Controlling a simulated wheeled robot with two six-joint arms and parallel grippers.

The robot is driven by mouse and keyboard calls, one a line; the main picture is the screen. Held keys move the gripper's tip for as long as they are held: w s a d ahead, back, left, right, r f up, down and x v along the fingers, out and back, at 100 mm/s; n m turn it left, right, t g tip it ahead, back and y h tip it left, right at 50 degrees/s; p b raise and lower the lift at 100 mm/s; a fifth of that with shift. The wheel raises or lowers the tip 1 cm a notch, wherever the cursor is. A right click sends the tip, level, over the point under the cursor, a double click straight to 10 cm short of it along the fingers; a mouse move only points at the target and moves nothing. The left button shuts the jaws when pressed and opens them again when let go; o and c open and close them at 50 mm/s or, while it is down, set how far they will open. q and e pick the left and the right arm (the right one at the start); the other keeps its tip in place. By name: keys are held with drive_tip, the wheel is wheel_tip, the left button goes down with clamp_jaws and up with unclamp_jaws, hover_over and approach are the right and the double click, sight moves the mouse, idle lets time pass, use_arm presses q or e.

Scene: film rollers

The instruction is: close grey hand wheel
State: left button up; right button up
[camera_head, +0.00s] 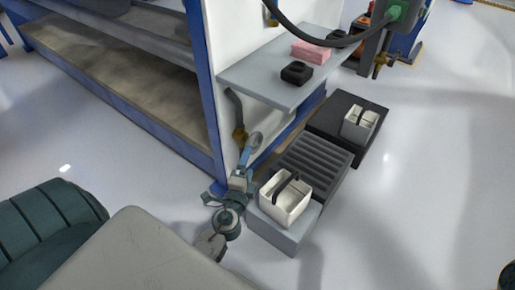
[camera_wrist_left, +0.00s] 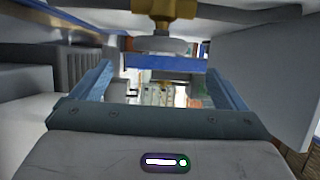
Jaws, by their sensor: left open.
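The grey hand wheel (camera_wrist_left: 160,46) sits below a brass valve (camera_wrist_left: 165,12) at the top of the left wrist view. In the head view the wheel (camera_head: 256,140) is a small pale disc beside the brass valve (camera_head: 239,136), low by the blue-edged cabinet. My left gripper (camera_head: 247,158) is right by the wheel. In the left wrist view the blue fingers (camera_wrist_left: 163,82) are spread wide, with nothing held between them. The wheel appears between the fingers' directions, a little above and beyond them; contact cannot be told. My right gripper is not in view.
A grey shelf (camera_head: 275,83) with a black block (camera_head: 297,73) and pink blocks (camera_head: 311,52) overhangs the valve's right side.

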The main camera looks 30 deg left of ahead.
sight(255, 144)
use_arm(q)
drive_tip(key=x, duration=0.9)
drive_tip(key=shift+w+a, duration=0.1)
drive_tip(key=shift+w, duration=0.15)
drive_tip(key=shift+p, duration=0.3)
drive_tip(key=c, duration=1)
